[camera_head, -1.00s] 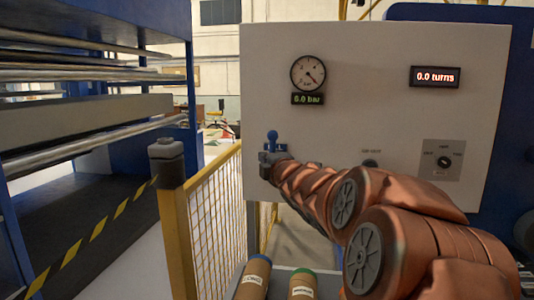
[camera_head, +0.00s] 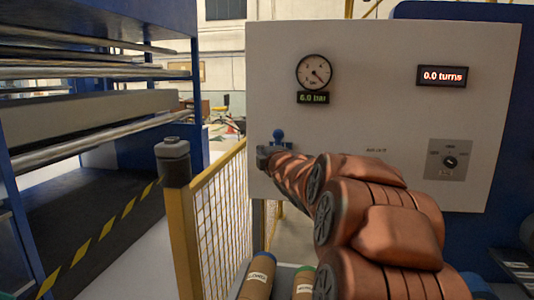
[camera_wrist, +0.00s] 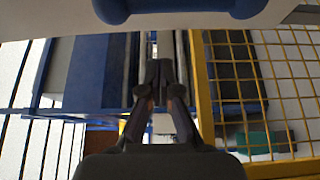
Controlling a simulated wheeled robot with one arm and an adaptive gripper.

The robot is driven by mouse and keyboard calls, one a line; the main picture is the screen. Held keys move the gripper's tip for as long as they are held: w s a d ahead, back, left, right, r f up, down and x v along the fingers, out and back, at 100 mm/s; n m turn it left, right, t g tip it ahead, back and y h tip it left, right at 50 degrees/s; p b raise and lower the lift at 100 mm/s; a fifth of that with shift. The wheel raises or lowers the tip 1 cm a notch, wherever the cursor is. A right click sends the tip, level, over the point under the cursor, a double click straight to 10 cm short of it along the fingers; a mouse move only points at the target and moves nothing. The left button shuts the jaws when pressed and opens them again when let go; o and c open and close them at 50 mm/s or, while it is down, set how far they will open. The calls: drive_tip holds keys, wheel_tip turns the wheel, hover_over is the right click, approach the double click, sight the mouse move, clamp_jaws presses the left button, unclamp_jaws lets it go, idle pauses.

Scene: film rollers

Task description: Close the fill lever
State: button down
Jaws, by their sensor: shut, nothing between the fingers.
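The fill lever appears to be the small blue lever (camera_head: 278,136) at the lower left of the white panel (camera_head: 380,110). Its round knob points up, and its lower part is partly hidden by my arm. My gripper (camera_head: 263,157) is just below and left of the knob; whether it touches the lever cannot be told. In the wrist view my gripper (camera_wrist: 160,70) has its fingers together with nothing between them. A blue part (camera_wrist: 170,10), likely of the lever, shows at the top edge, apart from the fingertips.
A dial gauge (camera_head: 314,72) sits above a display reading 6.0 bar. A turns display (camera_head: 442,76) reads 0.0. A selector knob (camera_head: 450,161) is at the right. A yellow mesh fence (camera_head: 220,215) stands left of the panel. Two brown rolls (camera_head: 258,277) lie below.

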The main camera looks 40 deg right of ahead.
drive_tip(key=d+p, duration=0.1)
drive_tip(key=d, duration=0.2)
drive_tip(key=d+p, duration=0.1)
drive_tip(key=shift+w+d+p, duration=0.2)
drive_tip(key=shift+w+p, duration=0.05)
drive_tip(key=shift+p, duration=0.05)
drive_tip(key=shift+s+f, duration=0.1)
idle(0.4)
